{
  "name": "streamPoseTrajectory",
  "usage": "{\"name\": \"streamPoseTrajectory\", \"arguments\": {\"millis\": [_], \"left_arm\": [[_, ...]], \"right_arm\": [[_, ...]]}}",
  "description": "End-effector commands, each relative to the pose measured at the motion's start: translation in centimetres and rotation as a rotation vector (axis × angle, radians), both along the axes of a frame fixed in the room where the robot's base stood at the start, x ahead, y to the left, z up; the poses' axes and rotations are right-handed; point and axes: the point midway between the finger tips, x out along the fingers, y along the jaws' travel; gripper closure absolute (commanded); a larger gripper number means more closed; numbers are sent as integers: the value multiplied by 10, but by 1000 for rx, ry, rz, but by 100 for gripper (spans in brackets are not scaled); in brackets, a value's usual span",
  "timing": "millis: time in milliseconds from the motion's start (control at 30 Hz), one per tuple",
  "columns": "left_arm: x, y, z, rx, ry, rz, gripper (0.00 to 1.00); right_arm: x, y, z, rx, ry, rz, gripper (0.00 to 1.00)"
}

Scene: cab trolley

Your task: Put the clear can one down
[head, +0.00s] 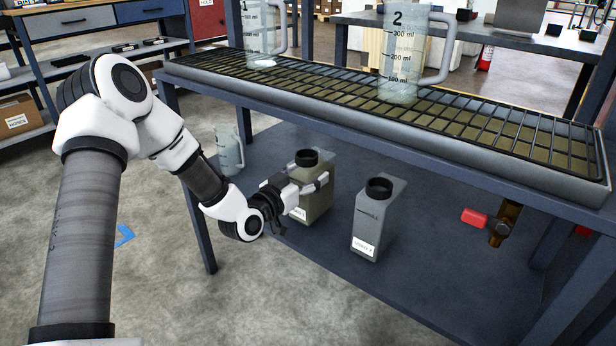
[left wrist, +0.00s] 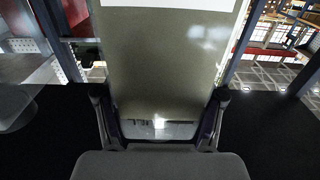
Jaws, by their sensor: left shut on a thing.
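My left gripper (head: 297,190) is shut on a can (head: 316,203) with a dark round cap, a see-through olive-tinted body and a white label low on its front. The can is upright over the trolley's lower shelf (head: 300,262); I cannot tell whether its base touches the shelf. In the left wrist view the can (left wrist: 165,65) fills the middle between both fingers (left wrist: 160,105). A second, greyer can (head: 376,222) with a dark cap and white label stands on the shelf to the right. My right gripper is not in view.
Two clear measuring jugs (head: 400,60) stand on the grated top tray (head: 390,132) above. Another clear jug (head: 229,150) is on the lower shelf at left. A red-handled brass valve (head: 504,222) hangs at right. The front of the lower shelf is free.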

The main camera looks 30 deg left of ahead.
Motion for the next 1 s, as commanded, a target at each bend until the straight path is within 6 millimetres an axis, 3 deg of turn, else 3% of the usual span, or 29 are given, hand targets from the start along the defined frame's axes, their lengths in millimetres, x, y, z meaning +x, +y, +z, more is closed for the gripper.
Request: {"name": "streamPoseTrajectory", "arguments": {"millis": [67,100,133,167,567,667,1000], "left_arm": [[0,0,-1,1,-4,1,94],[0,0,-2,0,0,0,21],[0,0,-2,0,0,0,10],[0,0,-2,0,0,0,6],[-3,1,1,-3,1,1,6],[-18,3,3,-7,5,3,6],[-98,9,6,-10,3,5,6]], "right_arm": [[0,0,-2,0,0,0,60],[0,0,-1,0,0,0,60],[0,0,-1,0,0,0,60],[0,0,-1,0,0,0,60],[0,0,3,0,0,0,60],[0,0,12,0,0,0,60],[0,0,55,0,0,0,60]]}}
